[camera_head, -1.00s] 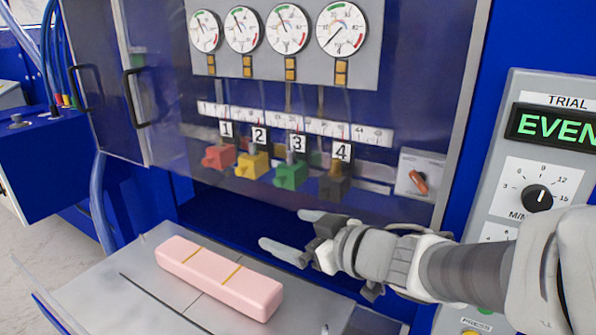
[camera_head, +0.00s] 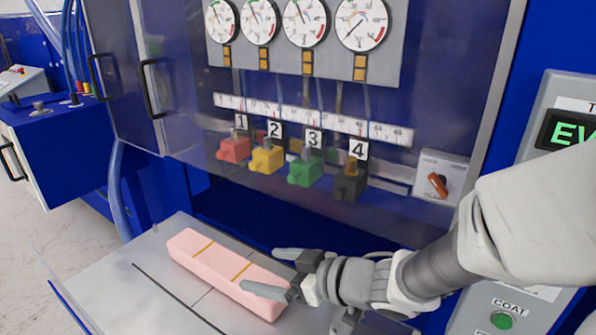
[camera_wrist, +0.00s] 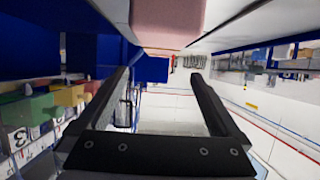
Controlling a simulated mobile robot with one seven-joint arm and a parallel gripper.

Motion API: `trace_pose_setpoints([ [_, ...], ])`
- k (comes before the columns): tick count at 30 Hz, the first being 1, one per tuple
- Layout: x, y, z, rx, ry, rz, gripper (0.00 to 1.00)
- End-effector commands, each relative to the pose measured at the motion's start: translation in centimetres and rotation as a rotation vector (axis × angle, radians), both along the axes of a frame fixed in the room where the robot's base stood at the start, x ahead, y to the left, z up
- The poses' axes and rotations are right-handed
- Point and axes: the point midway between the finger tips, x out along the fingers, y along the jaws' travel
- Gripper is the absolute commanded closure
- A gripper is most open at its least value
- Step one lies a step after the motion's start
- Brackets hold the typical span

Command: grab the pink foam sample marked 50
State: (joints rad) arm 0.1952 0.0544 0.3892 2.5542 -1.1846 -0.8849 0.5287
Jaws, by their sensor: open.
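The pink foam sample (camera_head: 215,265) is a long block with two yellow-brown lines across its top. It lies on the grey metal shelf in front of the blue machine. No mark 50 is readable on it. My gripper (camera_head: 268,272) is open at the right end of the block, with one finger overlapping the block in the head view. Whether it touches the block cannot be told. In the wrist view the pink block (camera_wrist: 168,20) shows at the top centre, beyond the open fingers (camera_wrist: 165,95), with nothing between them.
The grey shelf (camera_head: 150,290) has bare room left of the block. Behind stands a clear panel with numbered coloured blocks, including a green one (camera_head: 305,172), and gauges (camera_head: 306,22). A control panel (camera_head: 535,220) stands at the right, close to my arm.

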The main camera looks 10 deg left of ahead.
Motion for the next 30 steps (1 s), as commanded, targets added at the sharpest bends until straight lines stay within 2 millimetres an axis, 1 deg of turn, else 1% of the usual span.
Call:
trace_pose_setpoints([
  [6,0.5,1.1,0.2,0.008,0.005,0.004,0.00],
  [14,1.1,2.1,-0.3,0.010,0.005,0.004,0.00],
  [20,1.2,2.8,-1.0,-0.003,0.006,0.002,0.00],
  [22,1.8,3.7,-2.0,-0.003,0.002,0.003,0.00],
  [25,2.3,4.6,-2.4,-0.002,0.000,0.002,0.00],
  [30,2.7,5.4,-2.7,-0.003,0.001,0.000,0.00],
])
